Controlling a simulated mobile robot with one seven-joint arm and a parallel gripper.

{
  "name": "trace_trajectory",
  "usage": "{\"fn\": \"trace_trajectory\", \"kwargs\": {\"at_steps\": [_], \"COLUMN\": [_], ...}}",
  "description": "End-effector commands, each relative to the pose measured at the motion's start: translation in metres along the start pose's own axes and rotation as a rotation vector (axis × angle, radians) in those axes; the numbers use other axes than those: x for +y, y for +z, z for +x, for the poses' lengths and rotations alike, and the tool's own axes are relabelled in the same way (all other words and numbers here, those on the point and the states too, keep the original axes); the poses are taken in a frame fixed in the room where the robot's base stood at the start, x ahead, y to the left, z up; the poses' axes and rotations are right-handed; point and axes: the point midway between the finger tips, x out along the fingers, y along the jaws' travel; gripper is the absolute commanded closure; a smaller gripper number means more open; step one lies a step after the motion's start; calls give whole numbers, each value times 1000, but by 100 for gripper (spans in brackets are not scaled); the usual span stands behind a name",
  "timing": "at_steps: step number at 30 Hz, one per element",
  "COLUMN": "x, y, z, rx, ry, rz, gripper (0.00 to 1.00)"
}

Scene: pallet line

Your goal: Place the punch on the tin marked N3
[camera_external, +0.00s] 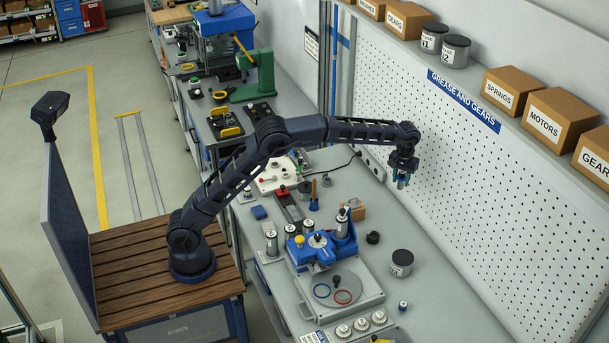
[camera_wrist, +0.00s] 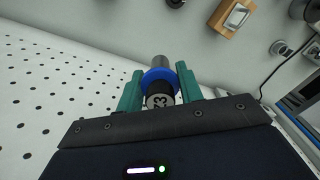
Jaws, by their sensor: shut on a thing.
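My gripper (camera_external: 400,183) is high above the bench near the pegboard. In the wrist view its green fingers (camera_wrist: 160,88) are shut on the punch (camera_wrist: 160,76), a grey cylinder with a blue collar and a dark end with a white label. The label looks like N3 or Z3 turned on its side. A dark grey tin (camera_external: 402,263) with a white label stands on the bench, below and apart from my gripper in the external view. Its label is too small to read surely. I cannot make out this tin in the wrist view.
A wooden block (camera_external: 357,212) and a black round part (camera_external: 373,237) lie on the bench near the tin. A blue fixture (camera_external: 320,248) with several metal cylinders stands to the left. The pegboard (camera_external: 470,160) rises behind. Two tins (camera_external: 455,50) and cardboard boxes (camera_external: 556,118) stand on the shelf.

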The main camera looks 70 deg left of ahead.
Motion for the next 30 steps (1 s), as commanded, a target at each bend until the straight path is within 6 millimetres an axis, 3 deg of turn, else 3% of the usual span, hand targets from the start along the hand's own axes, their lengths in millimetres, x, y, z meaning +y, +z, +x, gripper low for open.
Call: {"fn": "trace_trajectory", "kwargs": {"at_steps": [1, 6, 12, 15, 22, 30], "x": [16, 61, 97, 108, 116, 115], "y": [19, 77, 134, 153, 168, 168], "z": [-3, -11, -18, -20, -11, 45], "rx": [1, 0, 0, 0, -2, -2], "ry": [1, 1, 0, 1, -1, -3], "rz": [39, 163, 280, 317, 347, 347], "gripper": [92, 92, 92, 92, 92, 92]}}
